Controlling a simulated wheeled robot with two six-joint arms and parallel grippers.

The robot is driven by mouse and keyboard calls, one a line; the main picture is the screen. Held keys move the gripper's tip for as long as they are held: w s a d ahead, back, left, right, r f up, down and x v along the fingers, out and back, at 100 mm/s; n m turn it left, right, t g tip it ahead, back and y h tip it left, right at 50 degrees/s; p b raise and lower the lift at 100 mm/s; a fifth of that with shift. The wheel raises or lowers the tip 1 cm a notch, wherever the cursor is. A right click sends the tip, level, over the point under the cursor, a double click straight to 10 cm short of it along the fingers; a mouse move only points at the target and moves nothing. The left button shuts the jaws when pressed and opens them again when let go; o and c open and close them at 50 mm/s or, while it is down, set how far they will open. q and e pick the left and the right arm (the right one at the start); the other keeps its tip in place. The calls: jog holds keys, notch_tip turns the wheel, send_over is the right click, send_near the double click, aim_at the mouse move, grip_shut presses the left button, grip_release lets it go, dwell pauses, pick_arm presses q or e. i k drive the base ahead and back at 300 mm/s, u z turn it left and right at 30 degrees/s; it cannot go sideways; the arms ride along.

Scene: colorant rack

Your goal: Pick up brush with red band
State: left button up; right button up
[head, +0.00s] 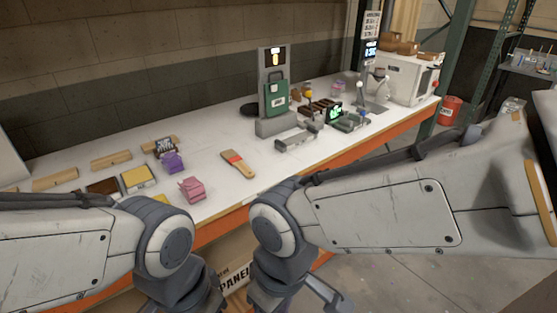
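The brush with the red band (238,164) lies flat on the white workbench (210,150), close to its front edge. Its wooden body slants, and the red band crosses it near the upper end. My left arm comes in from the left and my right arm from the right, both bent downward in front of the bench. Only part of the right hand (325,296) shows at the bottom edge, below the bench top. The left gripper's fingers are out of the frame. Neither gripper touches the brush.
An orange beam (222,226) edges the bench. Bench around the brush is clear.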

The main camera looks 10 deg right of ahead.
aim_at(230, 155)
jog(key=z, duration=1.25)
jog(key=i, duration=1.8)
jog(key=u, duration=2.65)
